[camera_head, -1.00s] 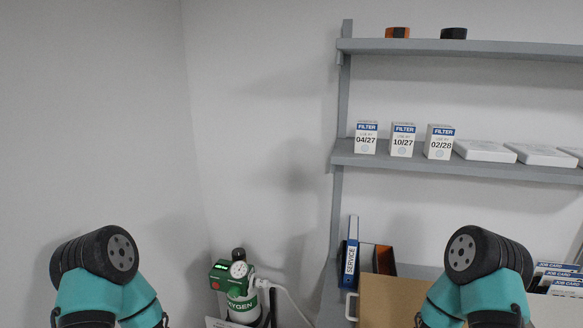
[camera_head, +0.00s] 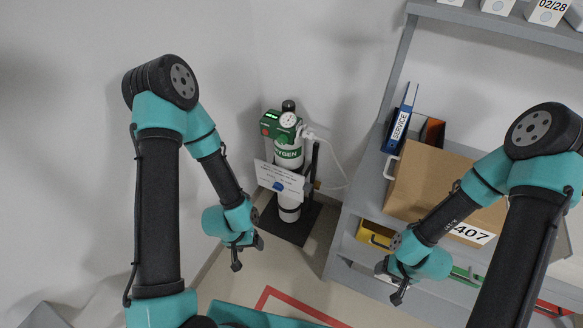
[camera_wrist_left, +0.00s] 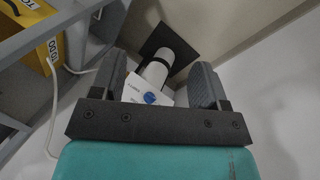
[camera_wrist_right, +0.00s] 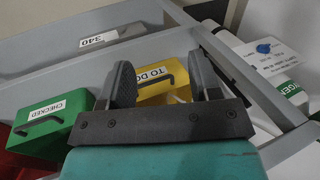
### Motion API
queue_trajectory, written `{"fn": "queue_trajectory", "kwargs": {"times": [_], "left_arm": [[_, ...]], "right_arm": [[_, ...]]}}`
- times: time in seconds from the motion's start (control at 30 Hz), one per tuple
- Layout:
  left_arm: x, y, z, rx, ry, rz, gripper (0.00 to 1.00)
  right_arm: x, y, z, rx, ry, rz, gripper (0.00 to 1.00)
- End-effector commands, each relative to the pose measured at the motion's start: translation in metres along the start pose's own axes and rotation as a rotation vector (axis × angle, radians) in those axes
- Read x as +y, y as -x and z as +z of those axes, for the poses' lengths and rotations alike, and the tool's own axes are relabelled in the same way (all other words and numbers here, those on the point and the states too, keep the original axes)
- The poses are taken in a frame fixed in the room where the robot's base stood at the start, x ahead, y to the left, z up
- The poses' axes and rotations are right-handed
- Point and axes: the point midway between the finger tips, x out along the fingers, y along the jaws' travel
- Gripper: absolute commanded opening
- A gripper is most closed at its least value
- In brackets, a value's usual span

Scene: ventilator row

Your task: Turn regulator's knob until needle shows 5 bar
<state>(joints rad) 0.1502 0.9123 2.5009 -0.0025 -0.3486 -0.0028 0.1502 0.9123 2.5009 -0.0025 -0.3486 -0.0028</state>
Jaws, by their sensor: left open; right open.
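The regulator (camera_head: 283,126) is a green block with a round white dial gauge (camera_head: 289,120) and a dark knob on top (camera_head: 288,105). It sits on a white oxygen cylinder (camera_head: 287,155) in the corner, with a white card and blue knob (camera_head: 278,185) in front. The needle is too small to read. My left gripper (camera_head: 240,256) hangs low to the left of the cylinder, open and empty; the cylinder shows between its fingers in the left wrist view (camera_wrist_left: 160,75).
A white hose (camera_head: 340,165) runs from the regulator. Red floor tape (camera_head: 300,307) lies in front.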

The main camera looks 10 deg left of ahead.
Motion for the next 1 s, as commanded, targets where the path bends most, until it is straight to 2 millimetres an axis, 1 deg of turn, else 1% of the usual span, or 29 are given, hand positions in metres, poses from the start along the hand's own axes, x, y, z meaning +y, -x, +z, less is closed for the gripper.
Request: {"fn": "queue_trajectory", "kwargs": {"times": [0.23,0.37,0.47,0.67,0.7,0.8,0.87,1.0], "left_arm": [[0.0,0.0,-0.001,0.004,0.0,0.001,0.68],[-0.001,-0.002,-0.012,0.053,-0.004,0.008,0.68],[-0.001,-0.003,-0.031,0.142,-0.013,0.024,0.68],[0.003,0.003,-0.09,0.425,-0.034,0.1,0.68],[0.005,0.006,-0.102,0.486,-0.037,0.121,0.68],[0.01,0.016,-0.13,0.637,-0.044,0.183,0.68],[0.014,0.025,-0.145,0.726,-0.044,0.226,0.68],[0.022,0.049,-0.176,0.93,-0.044,0.338,0.68]], "right_arm": [[0.0,0.0,0.0,0.0,0.0,0.0,0.57],[0.0,0.0,0.0,0.0,0.0,0.0,0.57],[0.0,0.0,0.0,0.0,0.0,0.0,0.57],[0.0,0.0,0.0,0.0,0.0,0.0,0.57],[0.0,0.0,0.0,0.0,0.0,0.0,0.57],[0.0,0.0,0.0,0.0,0.0,0.0,0.57],[0.0,0.0,0.0,0.0,0.0,0.0,0.57],[0.0,0.0,0.0,0.0,0.0,0.0,0.57]]}}
